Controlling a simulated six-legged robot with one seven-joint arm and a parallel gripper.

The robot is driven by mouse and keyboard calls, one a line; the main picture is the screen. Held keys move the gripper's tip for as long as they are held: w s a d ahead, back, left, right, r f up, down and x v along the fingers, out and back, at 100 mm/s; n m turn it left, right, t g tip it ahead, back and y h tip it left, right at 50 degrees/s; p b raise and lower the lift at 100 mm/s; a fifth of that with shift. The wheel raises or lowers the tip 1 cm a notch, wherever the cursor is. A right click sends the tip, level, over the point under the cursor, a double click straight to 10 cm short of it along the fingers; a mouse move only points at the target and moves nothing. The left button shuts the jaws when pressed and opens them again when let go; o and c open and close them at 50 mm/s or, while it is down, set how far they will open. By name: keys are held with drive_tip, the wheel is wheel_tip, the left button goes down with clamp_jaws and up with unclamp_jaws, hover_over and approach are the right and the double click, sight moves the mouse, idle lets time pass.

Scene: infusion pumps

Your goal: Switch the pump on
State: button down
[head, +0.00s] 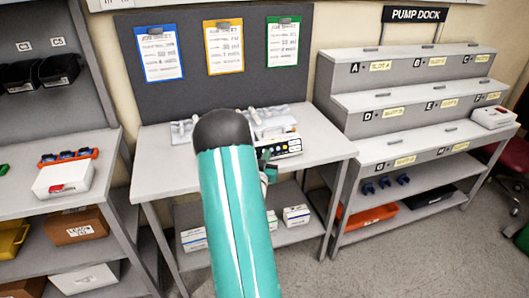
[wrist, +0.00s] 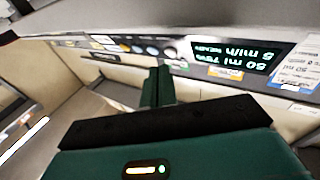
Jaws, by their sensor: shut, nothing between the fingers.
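The pump (head: 283,147) sits on the middle table, a white body with a dark front panel, partly hidden behind my arm in the head view. In the wrist view its front panel (wrist: 190,50) is upside down. The panel's display (wrist: 237,56) shows green text on black, with a row of round buttons beside it. My gripper (head: 265,157) is in front of the pump. In the wrist view my gripper (wrist: 157,78) is shut and empty, its fingertips at the panel near the buttons. I cannot tell whether they touch it.
Three order sheets (head: 223,47) hang on the grey board behind the table. A stepped pump dock (head: 400,105) stands at right, with a white pump (head: 493,117) on its right end. A shelf at left holds a white box (head: 63,179) and bins.

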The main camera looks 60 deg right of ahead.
drive_tip(key=shift+s+a+r, duration=0.55)
drive_tip(key=shift+s+a, duration=0.25)
drive_tip(key=shift+s, duration=0.05)
drive_tip(key=shift+s+a+r, duration=0.5)
drive_tip(key=shift+s+a, duration=0.3)
drive_tip(key=shift+w, duration=0.1)
